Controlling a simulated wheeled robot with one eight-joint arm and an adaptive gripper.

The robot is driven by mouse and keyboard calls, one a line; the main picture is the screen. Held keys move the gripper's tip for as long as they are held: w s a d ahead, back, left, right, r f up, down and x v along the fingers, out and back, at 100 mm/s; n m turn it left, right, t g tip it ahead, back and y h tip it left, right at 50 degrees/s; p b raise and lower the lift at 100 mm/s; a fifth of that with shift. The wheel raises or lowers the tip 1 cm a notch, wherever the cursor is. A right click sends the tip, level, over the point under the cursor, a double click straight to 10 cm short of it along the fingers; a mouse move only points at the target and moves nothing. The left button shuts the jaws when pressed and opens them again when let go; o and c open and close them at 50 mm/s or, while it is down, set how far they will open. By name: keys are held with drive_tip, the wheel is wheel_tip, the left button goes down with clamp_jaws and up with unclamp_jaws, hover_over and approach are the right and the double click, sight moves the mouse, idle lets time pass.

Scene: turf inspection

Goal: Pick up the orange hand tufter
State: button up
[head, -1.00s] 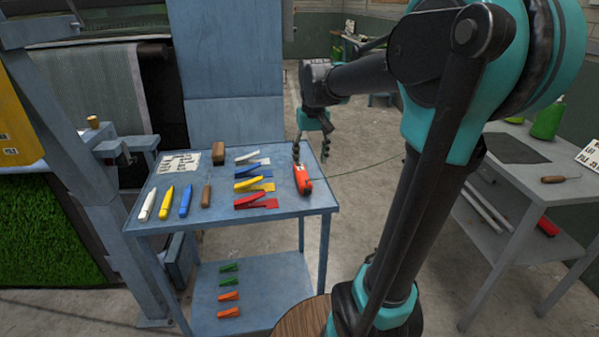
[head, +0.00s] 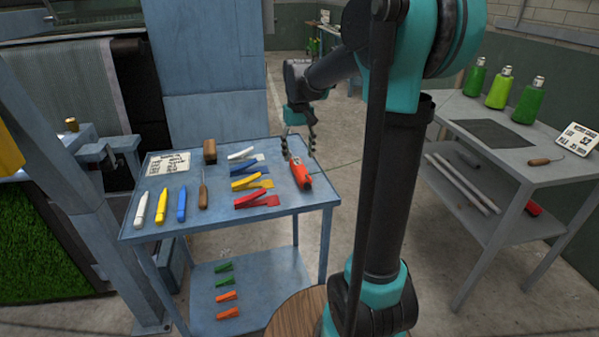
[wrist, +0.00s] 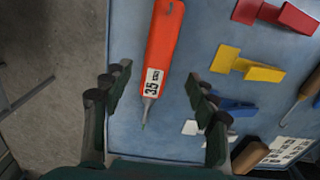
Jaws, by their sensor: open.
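The orange hand tufter (head: 301,173) lies near the right edge of the blue table's top (head: 285,211) in the head view. In the wrist view the tufter (wrist: 163,42) shows its orange body, a white label and a thin needle pointing between my fingers. My gripper (head: 298,148) is open and empty above the tufter's far end. In the wrist view my gripper (wrist: 157,88) has one finger on each side of the needle end. The fingers look apart from the tufter.
White, blue, yellow and red wedge-like pieces (head: 253,184) lie left of the tufter. A wooden block (head: 210,150), an awl (head: 203,195), several markers (head: 161,206) and a card (head: 167,164) lie farther left. A grey bench (head: 530,152) with green bottles (head: 497,88) stands at right.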

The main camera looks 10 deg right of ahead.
sight(300, 166)
drive_tip(key=shift+d+f, duration=0.2)
drive_tip(key=shift+f, duration=3)
drive_tip(key=shift+c, duration=0.4)
clamp_jaws()
